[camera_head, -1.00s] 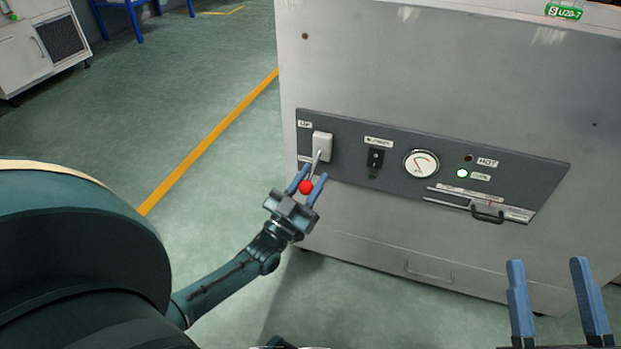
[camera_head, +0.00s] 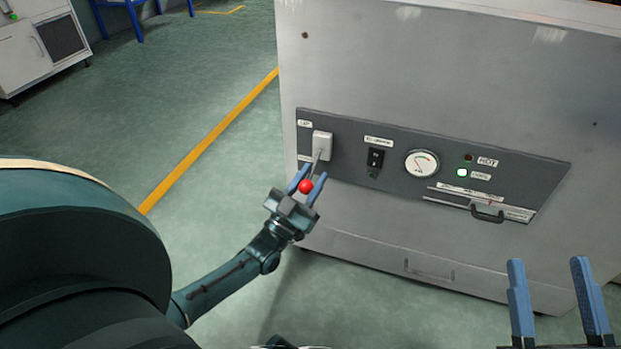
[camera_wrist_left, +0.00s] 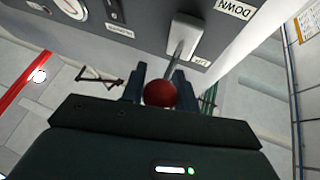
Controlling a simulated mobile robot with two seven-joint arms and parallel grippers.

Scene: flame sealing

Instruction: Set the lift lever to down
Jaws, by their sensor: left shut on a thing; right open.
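The lift lever is a thin metal rod with a red ball knob (camera_head: 306,187). It comes out of a white housing (camera_head: 322,145) at the left end of the dark control panel and slants down toward me. The knob also shows in the left wrist view (camera_wrist_left: 160,93), with a DOWN label (camera_wrist_left: 235,9) near the housing. My left gripper (camera_head: 306,184) has its blue fingers on both sides of the knob, shut on it. My right gripper (camera_head: 549,275) is open and empty at the lower right, in front of the machine.
The panel (camera_head: 540,180) also carries a black rocker switch (camera_head: 375,158), a round gauge (camera_head: 421,164), small lamps and a slider with a dark handle (camera_head: 487,213). The grey machine body (camera_head: 450,70) fills the right. Open green floor with a yellow line (camera_head: 208,140) lies left.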

